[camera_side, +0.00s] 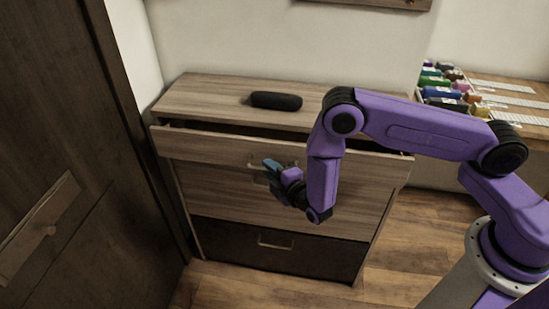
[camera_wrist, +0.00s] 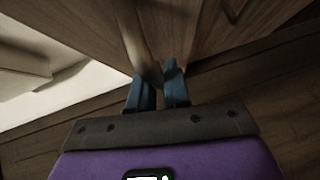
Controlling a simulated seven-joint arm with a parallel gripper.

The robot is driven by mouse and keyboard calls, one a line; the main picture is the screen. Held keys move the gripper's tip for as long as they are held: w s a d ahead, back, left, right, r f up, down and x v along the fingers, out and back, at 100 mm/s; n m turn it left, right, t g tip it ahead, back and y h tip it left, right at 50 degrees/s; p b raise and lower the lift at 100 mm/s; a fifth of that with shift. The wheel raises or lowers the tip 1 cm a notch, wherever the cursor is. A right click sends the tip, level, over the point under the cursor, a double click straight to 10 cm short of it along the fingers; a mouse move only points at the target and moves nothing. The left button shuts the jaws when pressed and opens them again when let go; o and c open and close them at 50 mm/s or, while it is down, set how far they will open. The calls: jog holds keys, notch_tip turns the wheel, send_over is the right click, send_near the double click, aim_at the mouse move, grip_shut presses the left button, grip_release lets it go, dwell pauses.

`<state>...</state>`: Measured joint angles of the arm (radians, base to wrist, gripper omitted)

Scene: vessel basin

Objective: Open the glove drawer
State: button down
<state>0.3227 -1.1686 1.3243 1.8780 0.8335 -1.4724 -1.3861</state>
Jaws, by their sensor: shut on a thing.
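A wooden chest of drawers (camera_side: 180,92) stands against the wall in the side view. Its top drawer (camera_side: 205,147) is partly pulled out, with a dark gap behind its front. I cannot read any label that marks it as the glove drawer. My gripper (camera_side: 271,165) is at the middle of this drawer front, shut on the drawer handle (camera_side: 253,165), which the fingers partly hide. In the wrist view, the blue fingers of my gripper (camera_wrist: 158,83) close around the pale handle (camera_wrist: 148,66). The drawer's inside is mostly hidden.
A dark rounded object (camera_side: 276,100) lies on top of the chest. The middle drawer (camera_side: 215,190) and dark bottom drawer (camera_side: 225,240) are closed. A dark door (camera_side: 50,130) stands close on the left. A shelf with colourful items (camera_side: 450,92) is at right.

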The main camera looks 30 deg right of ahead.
jog(key=s+a, duration=0.6)
jog(key=shift+s+a, duration=0.2)
jog(key=c, duration=1.2)
grip_release()
jog(key=s, duration=0.5)
jog(key=s+r, duration=0.1)
jog(key=s, duration=0.5)
jog(key=s+r, duration=0.1)
jog(key=s, duration=0.5)
jog(key=shift+s+d+r, duration=0.1)
jog(key=shift+d+r, duration=0.05)
jog(key=shift+r, duration=0.05)
